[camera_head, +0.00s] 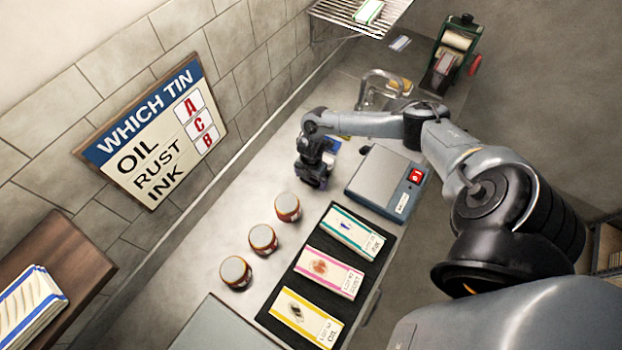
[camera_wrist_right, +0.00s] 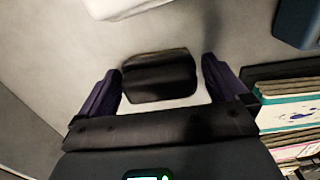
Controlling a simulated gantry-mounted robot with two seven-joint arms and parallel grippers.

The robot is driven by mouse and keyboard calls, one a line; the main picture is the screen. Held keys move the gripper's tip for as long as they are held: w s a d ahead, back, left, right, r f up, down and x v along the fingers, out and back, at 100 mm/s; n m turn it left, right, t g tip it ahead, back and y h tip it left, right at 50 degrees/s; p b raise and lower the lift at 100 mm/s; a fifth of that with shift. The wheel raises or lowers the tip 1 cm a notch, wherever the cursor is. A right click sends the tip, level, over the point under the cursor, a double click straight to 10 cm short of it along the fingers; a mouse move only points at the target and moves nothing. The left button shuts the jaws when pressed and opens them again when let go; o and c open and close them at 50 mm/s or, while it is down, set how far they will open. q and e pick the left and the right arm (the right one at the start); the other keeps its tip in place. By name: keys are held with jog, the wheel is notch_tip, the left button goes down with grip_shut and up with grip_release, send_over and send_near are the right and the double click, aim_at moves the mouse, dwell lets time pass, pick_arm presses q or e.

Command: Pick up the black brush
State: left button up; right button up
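In the right wrist view a dark block, apparently the black brush (camera_wrist_right: 158,76), lies between the two fingers of my right gripper (camera_wrist_right: 163,65). A pale strip shows just below the dark block. The fingers are apart, one on each side of it, with narrow gaps; firm contact is not visible. The brush is hidden behind the gripper there. My left gripper is not in view.
Three lidded tins (camera_head: 263,240) stand in a row on the bench. A black tray (camera_head: 276,303) holds three labelled packs. A grey box with a red display (camera_head: 385,184) stands right of the gripper.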

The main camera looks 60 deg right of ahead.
jog(key=c, duration=0.9)
jog(key=shift+o, duration=0.2)
jog(key=shift+r, duration=0.15)
jog(key=shift+r, duration=0.65)
notch_tip(320, 180, up, 3)
jog(key=shift+f, duration=0.15)
jog(key=s+d+r, duration=0.6)
jog(key=s, duration=0.3)
jog(key=shift+s+d+r, duration=0.25)
jog(key=shift+s+r, duration=0.1)
